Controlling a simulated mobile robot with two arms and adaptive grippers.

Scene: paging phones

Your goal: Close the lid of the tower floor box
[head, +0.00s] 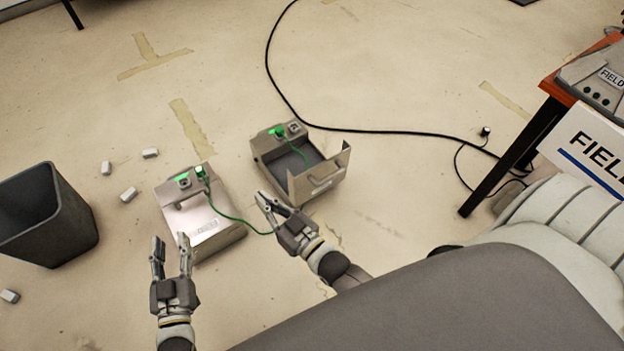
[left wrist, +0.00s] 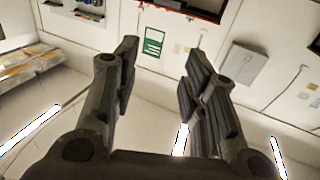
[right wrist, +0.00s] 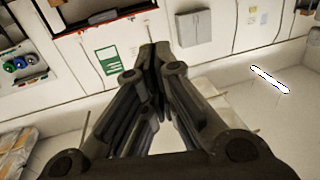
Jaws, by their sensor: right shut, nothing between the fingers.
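Two grey floor boxes stand on the floor in the head view. A dark cavity shows inside. The left box (head: 200,222) has its lid down; its small label is too blurred to read. I cannot tell by label which is the tower box. My right gripper (head: 264,201) is shut and empty, just left of and nearer than the raised lid, apart from it. My left gripper (head: 171,244) is open and empty, at the near left of the left box.
A green cable (head: 232,217) runs between the boxes. A black cable (head: 272,75) curves behind them. A dark bin (head: 45,215) stands left, with several small white blocks (head: 129,194) near it. A desk (head: 548,112) with a FIELD sign (head: 590,150) is at right.

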